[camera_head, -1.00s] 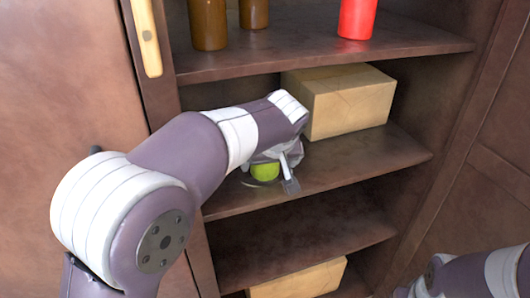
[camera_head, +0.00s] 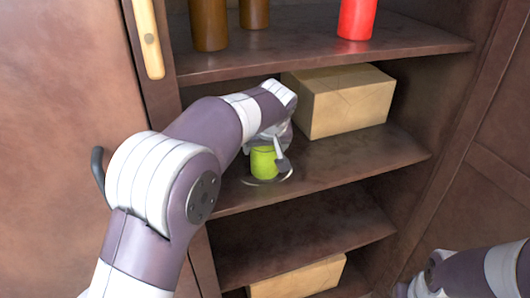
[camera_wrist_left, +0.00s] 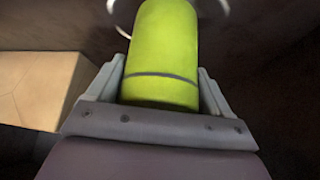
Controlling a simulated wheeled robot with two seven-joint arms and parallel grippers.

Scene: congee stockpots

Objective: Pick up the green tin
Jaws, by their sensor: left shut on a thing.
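The green tin (camera_head: 263,163) is at the middle shelf, left of the cardboard box, in the head view. It fills the middle of the left wrist view (camera_wrist_left: 163,55), with a dark band around it. My left gripper (camera_head: 270,150) is shut on the tin, with one finger on each side of it in the wrist view (camera_wrist_left: 162,90). The gripper covers the tin's upper part in the head view. A pale ring shows around the tin's foot; I cannot tell whether the tin touches the shelf. My right gripper is not in view; only part of that arm shows at the lower right.
A cardboard box (camera_head: 345,103) stands close to the right on the middle shelf (camera_head: 350,155). Brown bottles (camera_head: 208,25) and a red container (camera_head: 357,18) stand on the shelf above. Another box (camera_head: 297,280) is below. The middle shelf's right front is clear.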

